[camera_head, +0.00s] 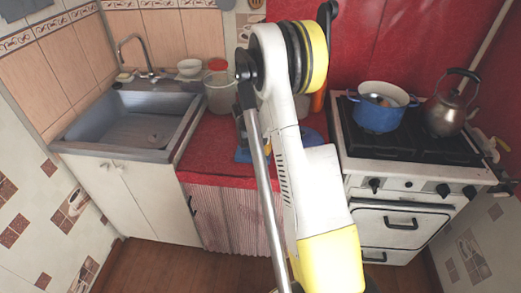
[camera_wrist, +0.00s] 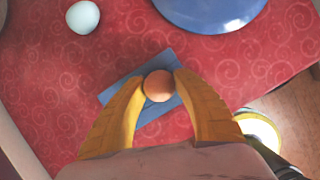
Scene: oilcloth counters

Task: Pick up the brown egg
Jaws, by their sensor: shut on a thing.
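In the wrist view the brown egg (camera_wrist: 158,86) sits between the tips of the two yellow fingers of my gripper (camera_wrist: 159,88). Both fingertips touch it from the sides, and the gripper is shut on it. A blue flat piece (camera_wrist: 121,93) lies on the red cloth (camera_wrist: 215,62) beneath the egg. I cannot tell whether the egg is clear of it. In the head view my arm covers the egg, and only a bit of the gripper area shows near the blue piece (camera_head: 243,155).
A white egg (camera_wrist: 83,17) lies at the upper left in the wrist view, with a blue plate (camera_wrist: 210,8) at the top. In the head view a sink (camera_head: 135,120) stands left. A stove (camera_head: 405,175) with a blue pot (camera_head: 378,118) and kettle (camera_head: 446,115) stands right.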

